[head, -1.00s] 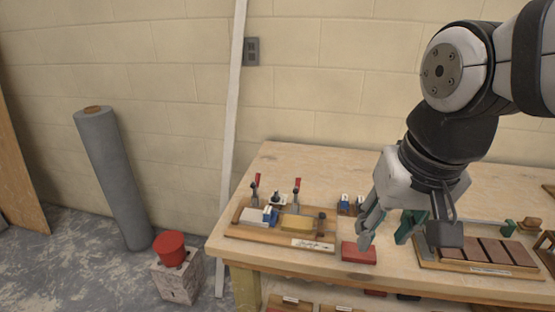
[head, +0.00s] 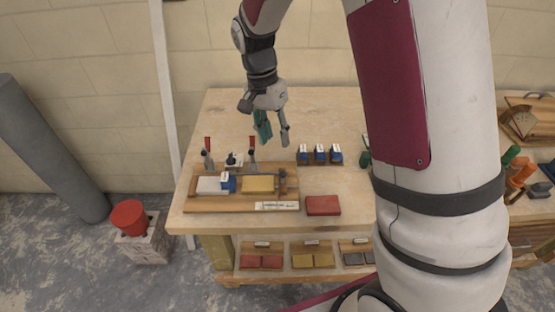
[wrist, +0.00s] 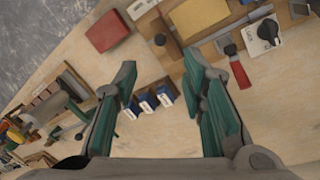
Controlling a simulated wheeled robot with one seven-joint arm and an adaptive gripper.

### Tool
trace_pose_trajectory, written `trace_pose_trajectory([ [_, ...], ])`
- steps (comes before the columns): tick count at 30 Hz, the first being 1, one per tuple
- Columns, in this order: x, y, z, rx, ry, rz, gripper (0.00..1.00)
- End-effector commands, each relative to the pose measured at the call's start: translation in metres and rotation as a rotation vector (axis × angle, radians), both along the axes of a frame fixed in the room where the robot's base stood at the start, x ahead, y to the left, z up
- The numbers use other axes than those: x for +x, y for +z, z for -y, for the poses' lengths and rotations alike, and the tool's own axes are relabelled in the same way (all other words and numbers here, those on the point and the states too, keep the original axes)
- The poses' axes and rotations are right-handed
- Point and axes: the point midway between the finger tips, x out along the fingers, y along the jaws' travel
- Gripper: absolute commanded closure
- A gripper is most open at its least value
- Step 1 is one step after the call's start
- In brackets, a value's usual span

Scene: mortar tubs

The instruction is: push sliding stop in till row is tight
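A wooden fixture board (head: 230,207) lies near the table's left front. It holds a row: a grey block (head: 208,185), a blue-and-white piece (head: 228,182) and a yellow block (head: 258,184). A brown stop with a dark knob (head: 283,180) stands at the row's right end; the knob also shows in the wrist view (wrist: 160,40). Whether the row is tight is too small to tell. My gripper (head: 275,138) is above the table behind the board's right end, apart from everything. In the wrist view its teal-padded fingers (wrist: 160,68) are spread and empty.
Two red-handled clamps (head: 252,150) stand along the board's back edge. A red block (head: 323,205) lies right of the board. Several blue-and-white pieces (head: 320,154) stand in a rack behind it. The table (head: 235,115) is clear at the back left.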

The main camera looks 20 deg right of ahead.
Motion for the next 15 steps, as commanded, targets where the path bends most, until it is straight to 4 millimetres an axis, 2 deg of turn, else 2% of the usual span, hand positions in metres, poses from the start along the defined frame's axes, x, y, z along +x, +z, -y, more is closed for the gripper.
trace_pose_trajectory([
  [5, -0.002, -0.014, 0.002, -0.002, -0.004, -0.005, 0.62],
  [15, -0.014, -0.076, 0.009, -0.002, -0.005, -0.009, 0.62],
])
